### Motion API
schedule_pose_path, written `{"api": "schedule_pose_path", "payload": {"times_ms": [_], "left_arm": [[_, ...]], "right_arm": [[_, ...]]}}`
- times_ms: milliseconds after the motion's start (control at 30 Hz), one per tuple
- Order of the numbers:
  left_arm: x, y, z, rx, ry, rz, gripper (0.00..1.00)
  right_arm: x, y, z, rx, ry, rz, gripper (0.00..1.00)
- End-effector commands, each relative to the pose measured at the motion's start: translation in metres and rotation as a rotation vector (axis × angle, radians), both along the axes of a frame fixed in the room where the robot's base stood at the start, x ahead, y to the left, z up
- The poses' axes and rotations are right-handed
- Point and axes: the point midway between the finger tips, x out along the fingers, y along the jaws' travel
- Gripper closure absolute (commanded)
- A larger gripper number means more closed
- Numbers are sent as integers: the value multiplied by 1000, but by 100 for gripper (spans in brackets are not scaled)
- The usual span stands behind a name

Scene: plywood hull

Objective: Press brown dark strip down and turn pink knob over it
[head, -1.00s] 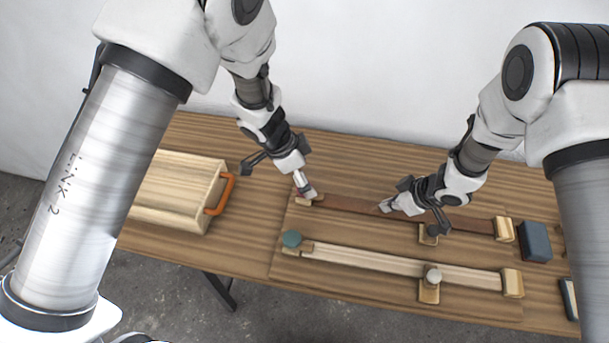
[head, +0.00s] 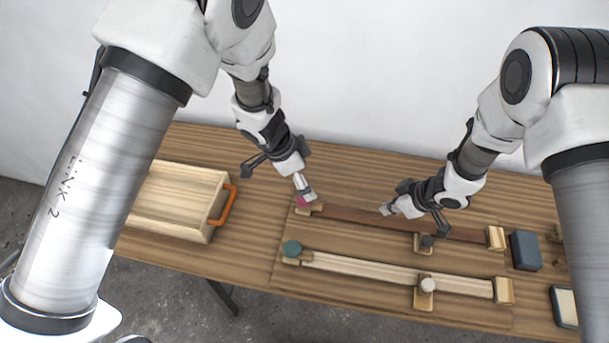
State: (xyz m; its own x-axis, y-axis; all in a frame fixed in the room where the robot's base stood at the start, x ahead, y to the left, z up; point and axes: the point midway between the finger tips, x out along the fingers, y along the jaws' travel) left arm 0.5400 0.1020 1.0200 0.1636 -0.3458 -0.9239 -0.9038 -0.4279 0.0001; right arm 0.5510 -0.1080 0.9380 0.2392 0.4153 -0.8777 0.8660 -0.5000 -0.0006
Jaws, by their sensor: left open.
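The brown dark strip (head: 350,215) lies along the back of a wooden board, running from a left end block to a right end block (head: 495,238). The pink knob (head: 302,202) is at the strip's left end, partly covered by my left gripper (head: 306,193). My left gripper is open, with its fingertips at the knob; whether they touch it is unclear. My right gripper (head: 392,209) points down at the strip's middle, its tips at or just above the strip. Its jaw opening is not clear. A dark knob (head: 428,240) sits on a small block by the strip.
A pale strip (head: 380,269) lies in front, with a green knob (head: 291,248) at its left and a white knob (head: 427,285) near its right. A wooden box with an orange handle (head: 222,205) stands left. A dark blue block (head: 525,251) stands right.

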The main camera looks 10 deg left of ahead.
Motion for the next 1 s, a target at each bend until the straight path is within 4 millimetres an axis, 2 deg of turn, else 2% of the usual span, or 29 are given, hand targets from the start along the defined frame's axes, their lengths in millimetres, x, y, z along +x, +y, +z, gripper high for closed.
{"api": "schedule_pose_path", "payload": {"times_ms": [600, 1000], "left_arm": [[0, 0, 32, 0, 0, 0, 3], [0, 0, 35, 0, 0, 0, 3]], "right_arm": [[0, 0, 31, 0, 0, 0, 100], [0, 0, 34, 0, 0, 0, 100]]}}
